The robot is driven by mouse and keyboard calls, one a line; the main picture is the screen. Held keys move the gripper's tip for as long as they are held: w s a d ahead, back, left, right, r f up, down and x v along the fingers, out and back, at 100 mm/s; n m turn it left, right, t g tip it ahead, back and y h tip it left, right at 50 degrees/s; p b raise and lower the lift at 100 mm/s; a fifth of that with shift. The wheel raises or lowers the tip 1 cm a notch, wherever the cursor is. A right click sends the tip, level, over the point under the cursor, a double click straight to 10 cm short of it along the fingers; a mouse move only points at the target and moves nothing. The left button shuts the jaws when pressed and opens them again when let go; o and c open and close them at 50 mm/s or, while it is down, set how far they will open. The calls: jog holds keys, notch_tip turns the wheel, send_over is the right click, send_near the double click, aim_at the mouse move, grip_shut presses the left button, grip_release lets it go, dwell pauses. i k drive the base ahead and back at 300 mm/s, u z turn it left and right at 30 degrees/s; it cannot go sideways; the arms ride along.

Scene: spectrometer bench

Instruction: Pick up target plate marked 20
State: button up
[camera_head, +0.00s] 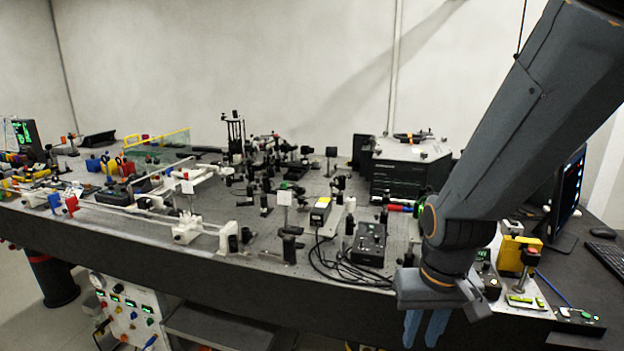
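I cannot make out a plate marked 20; no such number is readable at this size. Small pale upright cards stand on the bench, one at the middle (284,198) and one at the left (187,187), but any marks on them are unreadable. My gripper (426,328) hangs pointing down in front of the bench's front edge, at the lower right. Its two blue fingers show apart with a narrow gap, and nothing is seen between them. The fingertips are near the bottom of the picture.
The dark bench (300,290) is crowded with optical mounts. A black box with cables (369,244) is left of my gripper. A yellow box (518,255) and a green-marked pad (525,301) are at right. A large dark instrument (400,172) and a monitor (568,195) stand behind.

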aim_at(283, 197)
jog(key=k, duration=0.4)
jog(key=u, duration=0.95)
jog(key=i, duration=0.95)
jog(key=u, duration=0.25)
